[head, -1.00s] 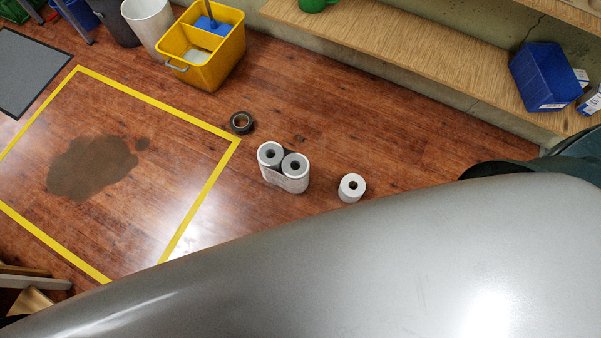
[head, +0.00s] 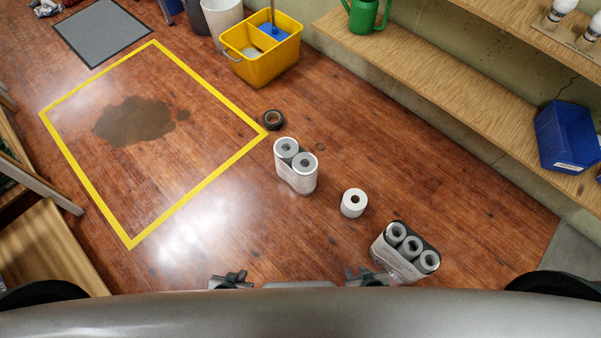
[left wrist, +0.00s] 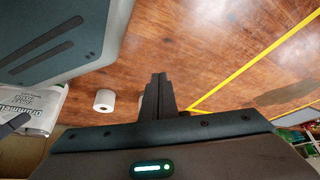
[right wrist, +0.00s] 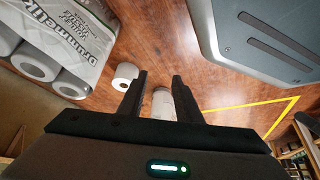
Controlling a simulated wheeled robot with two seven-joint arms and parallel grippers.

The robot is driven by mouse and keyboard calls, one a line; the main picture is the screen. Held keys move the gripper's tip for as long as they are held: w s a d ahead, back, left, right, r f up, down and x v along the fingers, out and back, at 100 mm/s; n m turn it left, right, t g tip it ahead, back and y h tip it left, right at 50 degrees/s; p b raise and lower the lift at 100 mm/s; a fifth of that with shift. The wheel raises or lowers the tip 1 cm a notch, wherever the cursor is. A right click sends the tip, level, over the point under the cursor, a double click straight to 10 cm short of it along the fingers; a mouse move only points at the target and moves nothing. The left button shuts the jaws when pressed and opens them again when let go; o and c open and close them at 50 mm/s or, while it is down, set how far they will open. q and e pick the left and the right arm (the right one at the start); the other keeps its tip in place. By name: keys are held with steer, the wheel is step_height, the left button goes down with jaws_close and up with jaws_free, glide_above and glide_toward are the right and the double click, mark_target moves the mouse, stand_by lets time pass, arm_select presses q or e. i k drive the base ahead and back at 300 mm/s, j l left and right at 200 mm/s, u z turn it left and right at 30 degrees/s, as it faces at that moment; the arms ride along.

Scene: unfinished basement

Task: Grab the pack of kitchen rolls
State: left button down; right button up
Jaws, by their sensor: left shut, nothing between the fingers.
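A tall wrapped pack of two paper rolls (head: 296,167), which looks like the kitchen rolls, stands upright on the wooden floor. It also shows, partly hidden, between the fingers in the right wrist view (right wrist: 163,104), beyond them and untouched. A wrapped pack of three rolls (head: 404,254) stands nearer on the right; its print in the right wrist view (right wrist: 80,35) reads like toilet tissue. My left gripper (head: 231,279) is shut and empty, its fingers together in the left wrist view (left wrist: 158,82). My right gripper (head: 366,277) is open and empty, left of the three-roll pack.
A single white roll (head: 354,203) stands between the packs. A black tape roll (head: 272,119) lies by the corner of a yellow floor outline (head: 205,172) around a dark stain. A yellow mop bucket (head: 262,60) and wooden shelf (head: 430,75) stand behind. Floor left of the packs is clear.

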mark_target(298, 167)
steer(key=i+j+z, duration=0.1)
steer(key=z, duration=0.65)
steer(key=i+j+z, duration=0.2)
steer(key=j+z, duration=0.2)
steer(key=j, duration=0.25)
steer(key=i+j+z, duration=0.25)
steer(key=j, duration=0.5)
steer(key=i+j, duration=0.15)
steer(key=j, duration=0.35)
